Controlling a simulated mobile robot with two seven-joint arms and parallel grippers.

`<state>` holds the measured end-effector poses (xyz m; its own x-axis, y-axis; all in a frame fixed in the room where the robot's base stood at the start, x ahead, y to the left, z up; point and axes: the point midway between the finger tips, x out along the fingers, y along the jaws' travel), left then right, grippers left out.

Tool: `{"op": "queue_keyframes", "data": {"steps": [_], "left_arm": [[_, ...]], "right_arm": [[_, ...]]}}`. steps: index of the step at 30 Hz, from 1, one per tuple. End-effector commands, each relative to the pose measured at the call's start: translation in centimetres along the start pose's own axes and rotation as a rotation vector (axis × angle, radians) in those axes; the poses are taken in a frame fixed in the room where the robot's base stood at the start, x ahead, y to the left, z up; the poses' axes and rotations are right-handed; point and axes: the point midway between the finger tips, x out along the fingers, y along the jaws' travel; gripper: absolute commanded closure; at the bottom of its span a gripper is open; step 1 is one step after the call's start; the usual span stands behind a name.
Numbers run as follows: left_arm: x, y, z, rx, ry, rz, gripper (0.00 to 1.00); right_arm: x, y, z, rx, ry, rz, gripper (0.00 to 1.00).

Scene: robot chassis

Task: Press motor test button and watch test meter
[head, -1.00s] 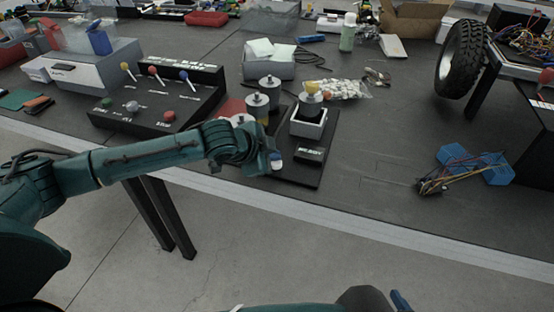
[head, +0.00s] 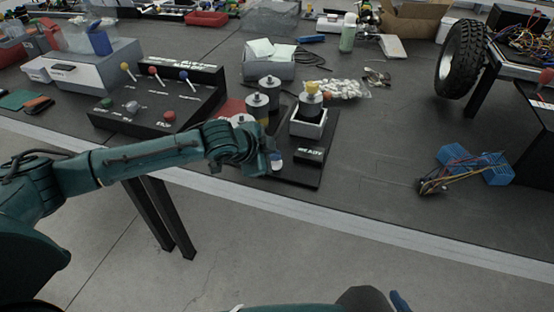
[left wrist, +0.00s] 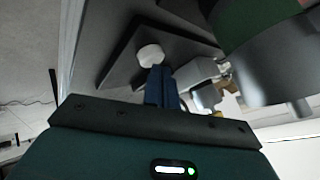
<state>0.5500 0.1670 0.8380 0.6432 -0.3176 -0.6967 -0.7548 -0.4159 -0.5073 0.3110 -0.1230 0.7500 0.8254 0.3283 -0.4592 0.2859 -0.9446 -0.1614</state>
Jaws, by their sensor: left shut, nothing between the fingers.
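The black test stand (head: 298,178) lies near the table's front edge. A motor with a yellow cap (head: 312,104) stands upright in its white holder (head: 309,127). The small black meter (head: 311,154) in front shows white text, apparently "READY". My left gripper (head: 275,156) is shut and empty, low over the stand's front left part. Its blue fingers partly hide the white round button (head: 277,167). In the left wrist view the button (left wrist: 150,54) shows just beyond the fingertips (left wrist: 160,70); I cannot tell whether they touch. A blue tip (head: 400,301) at the bottom edge appears to be my right gripper.
Two grey motors (head: 264,98) stand left of the holder. A black lever console (head: 160,98) is further left, behind my left arm. A wired blue part (head: 470,166) and a wheel (head: 461,58) are on the right. The table's middle right is clear.

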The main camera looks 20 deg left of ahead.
Motion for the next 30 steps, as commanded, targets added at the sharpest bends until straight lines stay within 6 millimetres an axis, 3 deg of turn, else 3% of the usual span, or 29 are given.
{"op": "queue_keyframes", "data": {"steps": [30], "left_arm": [[0.73,0.6,0.67,-0.001,-0.005,0.003,1.0]], "right_arm": [[-0.1,0.03,-0.11,-0.001,-0.003,0.001,0.47]]}}
